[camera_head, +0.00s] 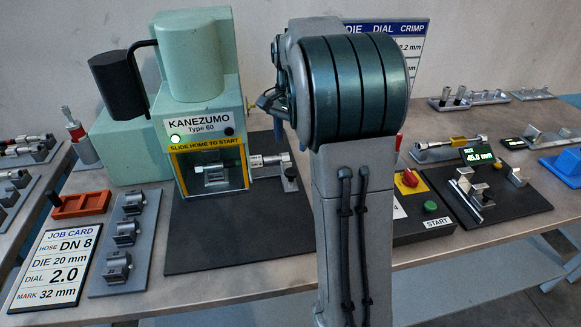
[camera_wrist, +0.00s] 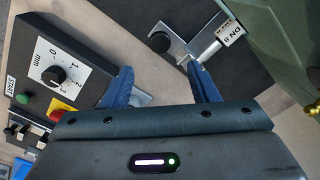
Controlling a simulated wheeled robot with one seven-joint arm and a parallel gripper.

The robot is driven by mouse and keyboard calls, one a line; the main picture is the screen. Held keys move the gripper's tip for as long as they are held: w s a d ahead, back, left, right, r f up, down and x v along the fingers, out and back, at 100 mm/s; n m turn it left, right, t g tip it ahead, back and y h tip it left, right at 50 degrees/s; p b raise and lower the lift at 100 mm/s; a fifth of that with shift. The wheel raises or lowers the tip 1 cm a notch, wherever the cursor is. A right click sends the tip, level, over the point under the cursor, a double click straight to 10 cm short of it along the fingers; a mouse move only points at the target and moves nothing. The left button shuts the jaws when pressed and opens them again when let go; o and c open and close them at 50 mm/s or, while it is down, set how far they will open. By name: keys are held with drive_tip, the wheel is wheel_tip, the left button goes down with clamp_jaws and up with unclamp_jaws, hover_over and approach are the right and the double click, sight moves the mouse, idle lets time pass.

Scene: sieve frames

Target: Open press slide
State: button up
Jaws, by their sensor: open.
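The pale green press (camera_head: 195,95) stands left of centre in the head view. Its yellow-framed front window (camera_head: 211,168) shows a silver part (camera_head: 215,177) inside. On the press's right side is a silver bar with a white tag (camera_head: 256,161) and a black knob (camera_head: 290,171). The wrist view shows the knob (camera_wrist: 160,42) and the tag, marked DN 8 (camera_wrist: 230,32). My gripper (camera_wrist: 160,85) is open and empty, its blue fingers apart. The knob lies beyond the gap between them; the fingers appear clear of it. In the head view my arm partly hides the gripper (camera_head: 267,104).
A job card (camera_head: 55,268), a grey rack of dies (camera_head: 123,243) and an orange tray (camera_head: 80,204) lie left of the press. A dial box (camera_wrist: 65,75) with a START button (camera_head: 430,207) stands right. Gauges fill the table's right. The black mat's front (camera_head: 225,250) is bare.

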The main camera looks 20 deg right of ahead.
sight(291, 172)
wheel_tip(291, 172, down, 10)
drive_tip(key=shift+f, duration=0.1)
idle(0.4)
clamp_jaws()
drive_tip(key=shift+s, duration=0.2)
drive_tip(key=s+a, duration=0.1)
drive_tip(key=s, duration=0.4)
drive_tip(key=s+a+b, duration=0.1)
drive_tip(key=s, duration=0.4)
drive_tip(key=s+a+b, duration=0.1)
drive_tip(key=s, duration=0.4)
drive_tip(key=shift+s+a, duration=0.15)
drive_tip(key=shift+s, duration=0.25)
unclamp_jaws()
drive_tip(key=shift+r, duration=0.2)
